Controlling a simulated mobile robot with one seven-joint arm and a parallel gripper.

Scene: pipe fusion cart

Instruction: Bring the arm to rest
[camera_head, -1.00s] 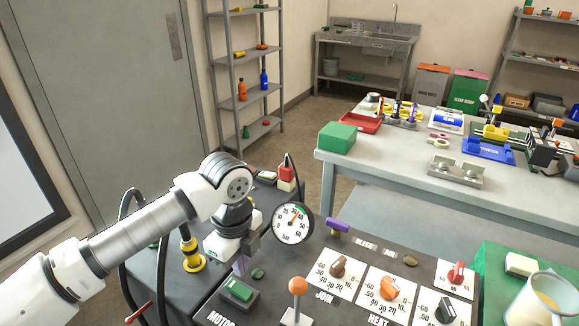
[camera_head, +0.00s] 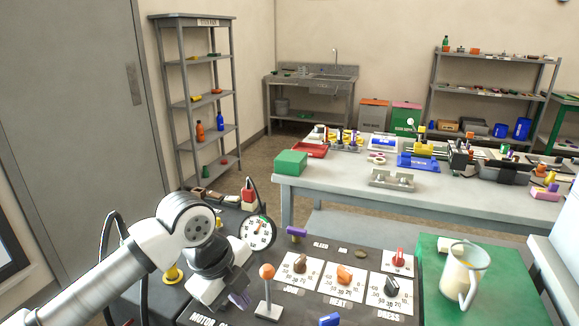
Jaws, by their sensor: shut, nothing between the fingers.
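My gripper (camera_head: 238,299) hangs low over the left part of the dark control panel (camera_head: 310,309), left of the orange-knobbed lever (camera_head: 268,273). My white arm (camera_head: 130,262) comes in from the lower left and bends down at the wrist. The gripper hides part of the panel around the motor label.
A round gauge (camera_head: 258,233) stands close behind my gripper, with a purple-handled valve (camera_head: 296,232) to its right. Knobs (camera_head: 344,275) and a clear jug (camera_head: 462,272) lie further right. The workbench (camera_head: 335,184) behind carries a green box (camera_head: 291,163).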

